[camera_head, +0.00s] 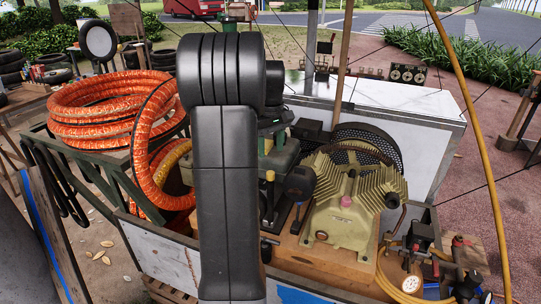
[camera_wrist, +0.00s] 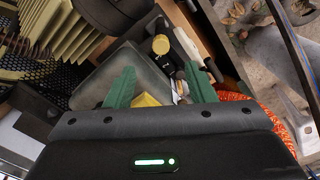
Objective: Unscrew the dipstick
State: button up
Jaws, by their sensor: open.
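The tan finned compressor (camera_head: 350,212) stands on the cart to the right of my black arm in the head view. A pinkish cap (camera_head: 346,201) sits on its body, and a small red plug (camera_head: 322,236) sits low on its front. I cannot tell which of these is the dipstick. In the wrist view my gripper (camera_wrist: 160,88) has its two green fingers wide apart, with nothing held between them. The compressor's fins (camera_wrist: 62,30) show at upper left there, well to the side of the fingers. No dipstick is clearly visible in the wrist view.
A round yellowish cap (camera_wrist: 161,44) lies beyond the fingers. Orange coiled hose (camera_head: 95,110) lies at left in the head view. A black mesh guard (camera_head: 372,142) stands behind the compressor. A yellow hose (camera_head: 480,150) and a gauge (camera_head: 410,284) are at right.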

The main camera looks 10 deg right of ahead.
aim_at(271, 180)
notch_tip(271, 180, down, 13)
jog(key=shift+s+r+p, duration=0.1)
jog(key=shift+p, duration=0.6)
jog(key=c, duration=1)
jog(key=shift+n, duration=1.4)
jog(key=shift+c, duration=0.2)
jog(key=shift+n, duration=1.4)
